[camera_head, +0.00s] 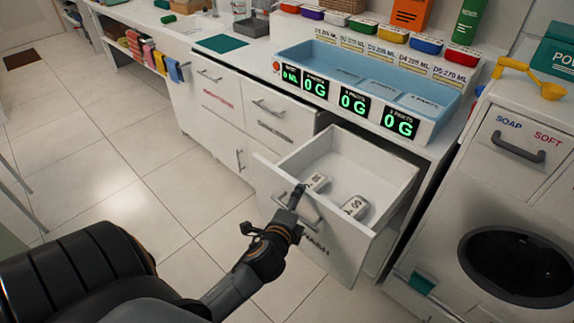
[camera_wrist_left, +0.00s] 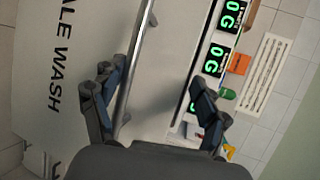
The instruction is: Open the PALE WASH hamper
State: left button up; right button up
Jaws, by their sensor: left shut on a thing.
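The PALE WASH hamper (camera_head: 335,240) is a white pull-out drawer, standing well out from the counter front in the head view. Its front carries a metal bar handle (camera_head: 307,217); the arm hides part of the lettering. The left wrist view shows the words PALE WASH on the white front (camera_wrist_left: 50,85) and the handle bar (camera_wrist_left: 135,65) running between my fingers. My left gripper (camera_head: 291,200) is shut on this handle, its fingers also showing in the left wrist view (camera_wrist_left: 155,98). My right gripper is not in view.
Two small white labelled items (camera_head: 354,207) lie inside the hamper. A blue tray (camera_head: 440,110) with green 0 G displays sits on the counter above. A washer (camera_head: 510,240) stands at the right. The tiled floor (camera_head: 130,160) at the left is clear.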

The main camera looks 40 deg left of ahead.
pick_arm(q)
jog(key=shift+s+d+r+p, duration=0.15)
jog(key=shift+s+d+r, duration=0.1)
jog(key=shift+s+r, duration=0.3)
jog(key=shift+s+d+r+p, duration=0.2)
jog(key=shift+s+r, duration=0.2)
jog(key=shift+r, duration=0.2)
jog(key=c, duration=0.3)
jog(key=v, duration=0.3)
jog(key=shift+s+d, duration=0.15)
jog(key=shift+c, duration=0.2)
jog(key=f+v, duration=0.1)
jog(key=v, duration=0.8)
jog(key=shift+s+f+b, duration=0.3)
jog(key=shift+s+b, duration=0.1)
jog(key=shift+s, duration=0.2)
jog(key=shift+f, duration=0.1)
